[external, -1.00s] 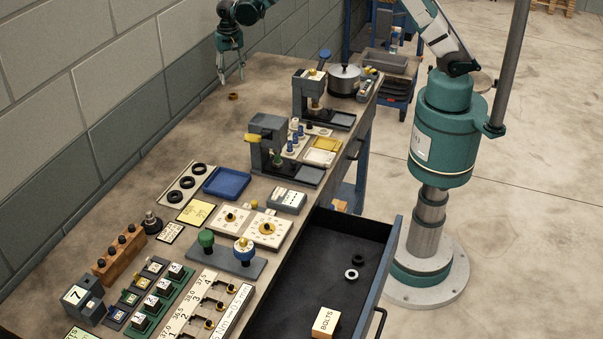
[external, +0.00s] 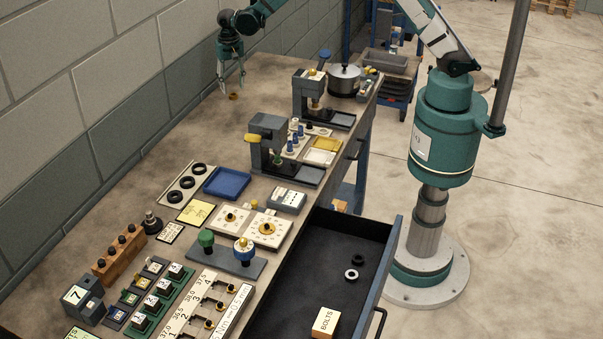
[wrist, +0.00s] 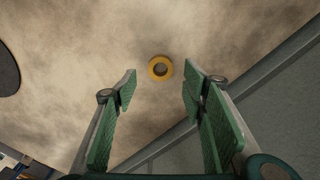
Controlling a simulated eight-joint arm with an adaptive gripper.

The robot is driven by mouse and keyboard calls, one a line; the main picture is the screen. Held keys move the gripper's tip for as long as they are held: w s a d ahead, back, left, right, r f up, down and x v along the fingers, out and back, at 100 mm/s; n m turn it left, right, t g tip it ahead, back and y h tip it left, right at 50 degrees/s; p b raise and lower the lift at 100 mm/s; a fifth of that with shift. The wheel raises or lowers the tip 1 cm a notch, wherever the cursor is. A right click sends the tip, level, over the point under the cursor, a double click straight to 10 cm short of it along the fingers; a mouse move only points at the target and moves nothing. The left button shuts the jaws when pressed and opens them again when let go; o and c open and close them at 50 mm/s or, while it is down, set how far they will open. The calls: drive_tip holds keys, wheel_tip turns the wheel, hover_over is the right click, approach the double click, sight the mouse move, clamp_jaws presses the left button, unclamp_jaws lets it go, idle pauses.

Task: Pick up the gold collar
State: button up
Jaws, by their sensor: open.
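The gold collar (external: 233,97) is a small ring lying flat on the far part of the bench, near the wall. In the wrist view the gold collar (wrist: 160,68) shows as a yellow ring with a dark hole, just beyond the fingertips and roughly centred between them. My gripper (external: 232,88) is over the collar in the external view, pointing down. In the wrist view my gripper (wrist: 160,82) is open, with its green pads wide apart and nothing between them. The gap in height between fingertips and collar is hard to judge.
The bench (external: 190,125) is clear around the collar. The block wall (external: 120,75) runs close along its left side. A press (external: 308,92) and a pot (external: 344,79) stand to the right. An open drawer (external: 320,260) juts out at the front.

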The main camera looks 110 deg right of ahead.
sight(233, 94)
drive_tip(key=shift+f, duration=1.85)
drive_tip(key=shift+c, duration=0.7)
drive_tip(key=c, duration=0.9)
